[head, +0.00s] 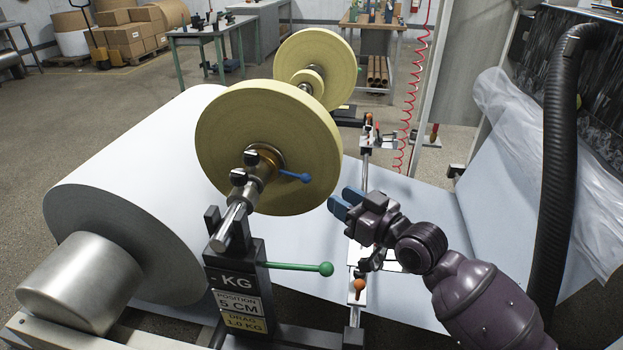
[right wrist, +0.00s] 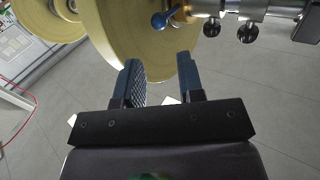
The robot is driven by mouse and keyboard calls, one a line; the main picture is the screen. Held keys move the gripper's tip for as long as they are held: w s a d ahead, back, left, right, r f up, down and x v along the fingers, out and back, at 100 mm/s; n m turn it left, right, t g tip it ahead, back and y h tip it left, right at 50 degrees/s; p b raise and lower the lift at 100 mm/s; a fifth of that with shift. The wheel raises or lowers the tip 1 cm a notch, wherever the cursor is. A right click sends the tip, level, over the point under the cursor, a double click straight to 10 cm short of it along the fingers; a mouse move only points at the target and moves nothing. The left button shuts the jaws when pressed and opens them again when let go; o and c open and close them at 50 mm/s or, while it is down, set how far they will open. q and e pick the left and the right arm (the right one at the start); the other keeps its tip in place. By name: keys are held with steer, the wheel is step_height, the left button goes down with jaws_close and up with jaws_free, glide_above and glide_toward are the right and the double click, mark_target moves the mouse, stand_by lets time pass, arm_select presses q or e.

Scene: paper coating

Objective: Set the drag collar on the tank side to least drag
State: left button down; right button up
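A large yellow roll (head: 265,110) stands on a shaft above a black stand (head: 225,290). A brass collar (head: 266,160) with a blue lever (head: 294,176) sits at its hub; the lever points right and slightly down. In the right wrist view the blue lever (right wrist: 160,20) shows at the top, beyond the fingers. My right gripper (head: 342,203) is open and empty, to the right of the roll and apart from the lever. In the right wrist view the fingers (right wrist: 160,75) stand apart below the roll. My left gripper is out of view.
A green-knobbed lever (head: 325,268) sticks out right from the stand, whose label (head: 239,307) reads position 5 cm, drag 1.0 kg. A second yellow roll (head: 325,58) stands behind. A big white paper roll (head: 110,190) is left; a black hose (head: 558,150) hangs right.

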mark_target(276, 168)
steer(key=b+x, duration=0.1)
steer(key=x, duration=0.8)
steer(key=shift+w, duration=0.15)
steer(key=shift+f, duration=0.1)
steer(key=shift+c, duration=0.3)
jaws_close()
